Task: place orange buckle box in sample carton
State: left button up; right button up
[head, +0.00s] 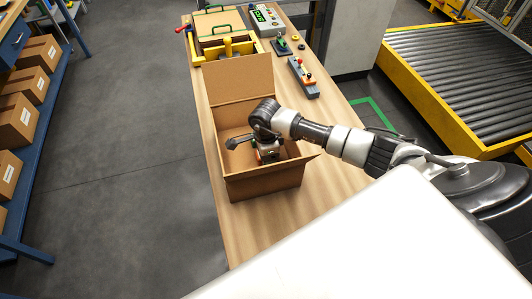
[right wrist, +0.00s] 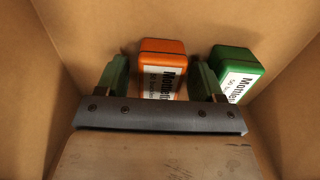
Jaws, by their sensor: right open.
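The sample carton (head: 266,186) is an open brown cardboard box on the wooden table, with its flaps spread. My right gripper (right wrist: 161,64) reaches down inside it. My left gripper is not in view.
A green box (right wrist: 234,74) with a white label stands in the carton just right of the right finger. Carton walls (right wrist: 180,14) are close around the gripper. Behind the carton are a yellow-edged tray (head: 226,47) and small devices (head: 303,77).

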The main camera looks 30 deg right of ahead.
notch_tip(320, 180, up, 12)
jog(key=b, duration=0.2)
dwell(1.1)
